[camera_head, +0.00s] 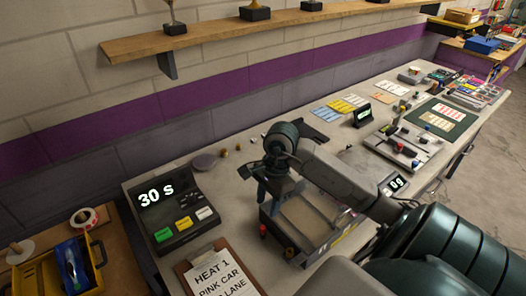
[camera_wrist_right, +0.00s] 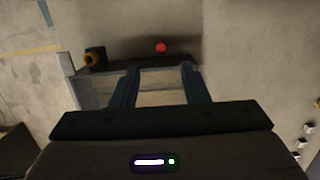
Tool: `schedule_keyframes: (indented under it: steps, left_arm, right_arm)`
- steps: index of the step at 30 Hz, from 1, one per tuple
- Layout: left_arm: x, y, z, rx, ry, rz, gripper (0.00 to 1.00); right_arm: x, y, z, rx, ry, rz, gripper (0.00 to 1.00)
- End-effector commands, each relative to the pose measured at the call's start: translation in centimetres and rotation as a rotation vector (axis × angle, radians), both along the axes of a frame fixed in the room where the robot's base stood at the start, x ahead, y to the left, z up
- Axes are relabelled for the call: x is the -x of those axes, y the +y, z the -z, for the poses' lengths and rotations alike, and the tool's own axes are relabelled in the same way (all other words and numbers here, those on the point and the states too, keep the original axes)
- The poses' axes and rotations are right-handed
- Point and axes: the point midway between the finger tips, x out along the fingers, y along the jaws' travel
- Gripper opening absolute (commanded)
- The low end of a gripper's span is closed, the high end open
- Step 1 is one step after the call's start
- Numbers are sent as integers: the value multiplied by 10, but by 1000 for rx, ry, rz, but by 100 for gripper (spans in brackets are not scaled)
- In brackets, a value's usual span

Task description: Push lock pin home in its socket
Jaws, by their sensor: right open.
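My right gripper (camera_head: 276,197) points down over the left end of a low box (camera_head: 318,243) with a tan top. In the right wrist view its two fingers (camera_wrist_right: 159,72) are apart with nothing between them. A small red knob (camera_head: 263,231) stands by the box's near left corner. It also shows in the right wrist view (camera_wrist_right: 161,47), just beyond the fingertips and not touched. A black and yellow round fitting (camera_wrist_right: 95,57) is to its left there. I cannot tell which of these is the lock pin, and no socket opening shows clearly. My left gripper is out of view.
A timer (camera_head: 170,205) reading 30 s and a clipboard (camera_head: 218,272) lie left of the box. Small brass pieces (camera_head: 224,153) sit behind. A fixture (camera_head: 405,145), cards and a green mat (camera_head: 442,118) fill the bench's right. A shelf (camera_head: 250,30) runs above.

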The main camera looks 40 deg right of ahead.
Motion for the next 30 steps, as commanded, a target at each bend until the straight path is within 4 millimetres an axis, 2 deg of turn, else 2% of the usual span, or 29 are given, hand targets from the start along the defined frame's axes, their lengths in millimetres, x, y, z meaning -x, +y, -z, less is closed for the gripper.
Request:
schedule_keyframes:
  steps: [2,10,15,19,24,30]
  left_arm:
    - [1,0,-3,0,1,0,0]
    - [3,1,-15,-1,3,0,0]
    - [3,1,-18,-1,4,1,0]
    - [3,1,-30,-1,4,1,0]
    - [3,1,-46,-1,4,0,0]
    - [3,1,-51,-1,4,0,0]
  right_arm:
    - [1,-4,4,21,12,-1,41]
    - [1,2,43,22,16,0,41]
    - [1,3,54,24,14,-1,41]
    - [-1,6,62,20,16,1,41]
    - [-3,9,84,20,17,1,41]
    - [-4,11,104,23,14,-1,41]
